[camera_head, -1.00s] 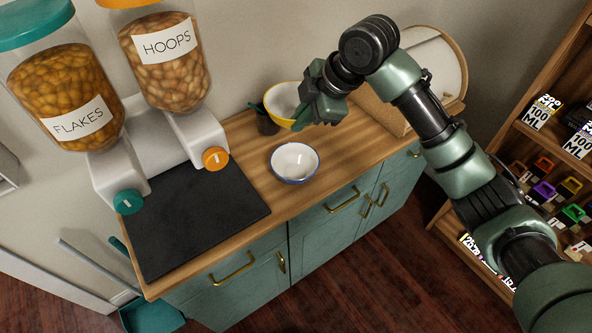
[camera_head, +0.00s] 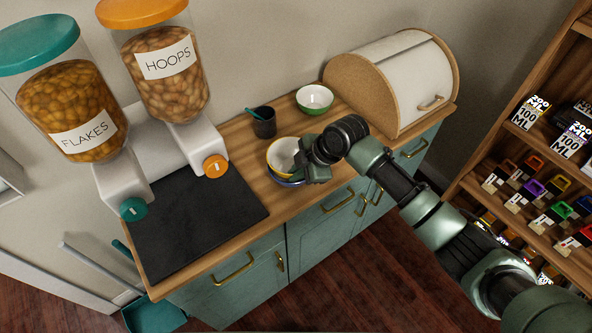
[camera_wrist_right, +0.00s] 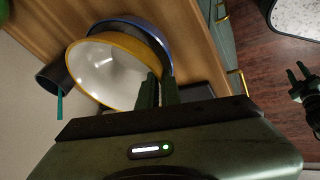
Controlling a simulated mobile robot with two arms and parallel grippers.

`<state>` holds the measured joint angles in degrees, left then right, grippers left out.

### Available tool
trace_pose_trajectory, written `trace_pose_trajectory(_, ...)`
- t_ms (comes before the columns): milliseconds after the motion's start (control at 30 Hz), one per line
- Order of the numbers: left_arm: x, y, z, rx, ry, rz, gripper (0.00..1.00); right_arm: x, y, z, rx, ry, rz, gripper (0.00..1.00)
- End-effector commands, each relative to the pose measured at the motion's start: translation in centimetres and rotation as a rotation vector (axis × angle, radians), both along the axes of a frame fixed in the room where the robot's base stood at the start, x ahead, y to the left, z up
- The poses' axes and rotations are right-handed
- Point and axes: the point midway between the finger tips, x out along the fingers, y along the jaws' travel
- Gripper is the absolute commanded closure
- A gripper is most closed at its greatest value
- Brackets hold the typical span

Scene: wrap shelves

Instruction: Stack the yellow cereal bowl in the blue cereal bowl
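The yellow bowl (camera_head: 281,153), white inside, is at the blue bowl (camera_head: 284,182) on the wooden counter. Only part of the blue rim shows below it. In the right wrist view the yellow bowl (camera_wrist_right: 105,72) overlaps the blue bowl (camera_wrist_right: 150,28); I cannot tell whether it rests fully inside. My right gripper (camera_head: 303,167) is at the yellow bowl's right side. In the wrist view its fingers (camera_wrist_right: 159,90) are close together, one on each side of the yellow rim. My left gripper (camera_wrist_right: 297,75) appears small at the right edge of the wrist view, its fingers apart and empty.
A green bowl (camera_head: 314,98) stands behind, near the bread box (camera_head: 400,80). A dark cup (camera_head: 264,123) with a teal utensil is close behind the yellow bowl. Cereal dispensers (camera_head: 122,183) and a black mat (camera_head: 195,220) fill the left. A shelf (camera_head: 470,184) stands right.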

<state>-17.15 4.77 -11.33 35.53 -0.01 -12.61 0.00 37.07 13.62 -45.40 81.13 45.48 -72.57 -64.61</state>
Motion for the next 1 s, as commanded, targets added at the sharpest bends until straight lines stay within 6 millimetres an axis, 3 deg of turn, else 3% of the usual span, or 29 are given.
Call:
trace_pose_trajectory(700,-0.1,-0.5,-0.7,-0.006,0.001,-0.002,0.64,0.0,0.0,-1.3,-0.002,-0.001,0.000,1.00)
trace_pose_trajectory(800,-0.1,-0.5,-0.7,-0.006,0.002,-0.002,0.64,-0.1,-0.1,-1.5,-0.005,0.003,0.000,0.73)
trace_pose_trajectory(1000,-0.1,-0.5,-0.7,-0.006,0.002,-0.002,0.64,-0.1,-0.2,-1.7,-0.007,0.006,-0.001,0.73)
